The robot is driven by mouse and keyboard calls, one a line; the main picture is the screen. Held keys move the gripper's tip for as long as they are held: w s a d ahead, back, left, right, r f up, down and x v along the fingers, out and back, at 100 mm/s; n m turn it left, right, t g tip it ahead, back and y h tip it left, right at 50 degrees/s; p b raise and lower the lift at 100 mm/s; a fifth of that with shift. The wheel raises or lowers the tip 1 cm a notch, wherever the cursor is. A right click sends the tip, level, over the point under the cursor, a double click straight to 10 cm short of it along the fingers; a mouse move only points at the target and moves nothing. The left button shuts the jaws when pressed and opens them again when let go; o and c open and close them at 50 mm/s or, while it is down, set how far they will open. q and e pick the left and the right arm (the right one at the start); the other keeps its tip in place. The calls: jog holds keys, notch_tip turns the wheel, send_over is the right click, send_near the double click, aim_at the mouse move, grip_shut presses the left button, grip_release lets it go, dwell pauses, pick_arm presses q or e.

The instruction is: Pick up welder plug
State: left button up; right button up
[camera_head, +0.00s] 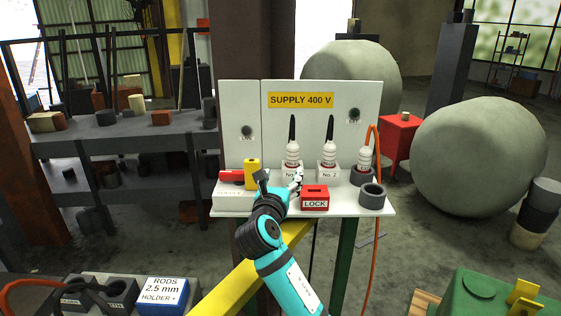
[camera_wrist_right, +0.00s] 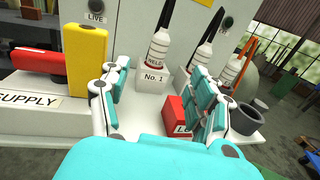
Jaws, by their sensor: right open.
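Three white ribbed plugs stand upright at a white panel marked SUPPLY 400 V (camera_head: 300,100). The No. 1 plug (camera_head: 292,154) and the No. 2 plug (camera_head: 328,154) have black tops and sit in white sockets. The third plug (camera_head: 365,158) has an orange cable and stands at a dark round holder. My right gripper (camera_wrist_right: 160,82) is open and empty, in front of the No. 1 socket. My left gripper is out of view.
A red LOCK box (camera_head: 314,198) sits close by the right fingers. A yellow block (camera_head: 252,173) and a red handle (camera_head: 231,176) are on the left of the shelf. An empty dark ring (camera_head: 372,196) stands at the right edge. The orange cable (camera_head: 372,255) hangs below.

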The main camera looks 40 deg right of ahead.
send_near(292, 152)
jog(key=d, duration=0.2)
jog(key=w+d, duration=0.2)
jog(key=w, duration=0.1)
jog(key=shift+w+d, duration=0.45)
jog(key=shift+d, duration=0.05)
jog(key=shift+w+d, duration=0.1)
jog(key=shift+d, duration=0.1)
jog(key=x, duration=0.4)
jog(key=shift+w+f, duration=0.1)
jog(key=shift+w, duration=0.15)
jog(key=shift+w+d, duration=0.15)
jog(key=shift+d, duration=0.15)
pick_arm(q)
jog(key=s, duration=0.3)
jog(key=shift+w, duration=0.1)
pick_arm(e)
grip_shut()
